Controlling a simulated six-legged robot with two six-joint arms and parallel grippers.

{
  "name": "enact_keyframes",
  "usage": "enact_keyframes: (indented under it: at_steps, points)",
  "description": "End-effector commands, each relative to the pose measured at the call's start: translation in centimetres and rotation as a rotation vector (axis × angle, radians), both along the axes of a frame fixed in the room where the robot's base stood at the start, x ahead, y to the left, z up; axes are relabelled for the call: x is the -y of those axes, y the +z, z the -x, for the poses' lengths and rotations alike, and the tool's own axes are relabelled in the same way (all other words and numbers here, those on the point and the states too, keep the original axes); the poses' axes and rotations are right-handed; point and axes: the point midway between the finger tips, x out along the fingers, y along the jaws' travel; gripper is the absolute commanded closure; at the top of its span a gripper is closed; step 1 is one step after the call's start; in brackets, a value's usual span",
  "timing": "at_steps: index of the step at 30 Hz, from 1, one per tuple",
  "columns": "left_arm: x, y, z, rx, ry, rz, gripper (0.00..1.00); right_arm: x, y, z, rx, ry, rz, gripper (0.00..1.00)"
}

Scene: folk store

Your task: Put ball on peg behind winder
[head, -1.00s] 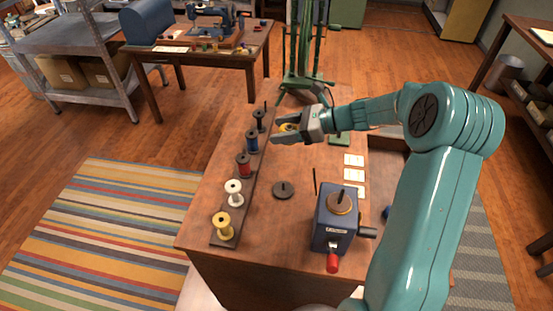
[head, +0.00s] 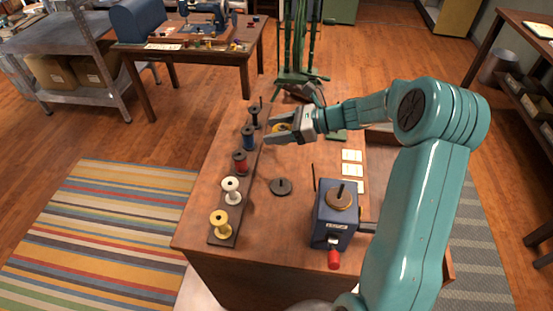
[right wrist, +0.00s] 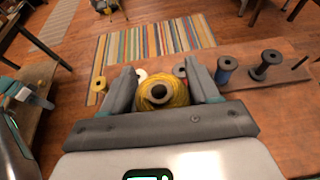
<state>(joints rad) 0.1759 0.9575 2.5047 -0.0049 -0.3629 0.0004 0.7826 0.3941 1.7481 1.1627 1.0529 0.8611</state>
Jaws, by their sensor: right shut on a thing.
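My right gripper (head: 272,135) is shut on the yellow ball (right wrist: 162,91), a wound ball with a dark round hole in its middle. It holds the ball above the far part of the table, close to the spool rack (head: 228,205). In the head view the fingers partly hide the ball (head: 281,128). The blue winder (head: 335,215) stands at the near right of the table, with a brass-coloured top and a red-handled crank. A dark round base with a short upright peg (head: 281,186) stands empty on the table, left of and beyond the winder.
The rack carries several spools, including yellow (head: 221,224), white (head: 231,190), red (head: 240,163) and blue (head: 249,138). A thin dark rod (head: 314,178) rises just beyond the winder. White cards (head: 352,170) lie to the right. The tabletop around the peg is clear.

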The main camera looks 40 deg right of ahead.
Motion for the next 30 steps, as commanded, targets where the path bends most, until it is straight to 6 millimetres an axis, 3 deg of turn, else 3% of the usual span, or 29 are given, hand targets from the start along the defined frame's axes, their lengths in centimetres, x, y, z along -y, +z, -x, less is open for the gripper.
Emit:
enact_keyframes:
  at_steps: [16, 30]
  points:
    - [0.0, -5.4, 0.0, 0.0, 0.0, 0.0, 0.62, 0.0, -10.1, -0.1, -0.001, -0.001, -0.001, 0.69]
    - [0.0, -7.4, 0.0, 0.0, 0.0, 0.0, 0.62, 0.0, -13.5, -0.1, -0.001, 0.0, -0.001, 0.69]
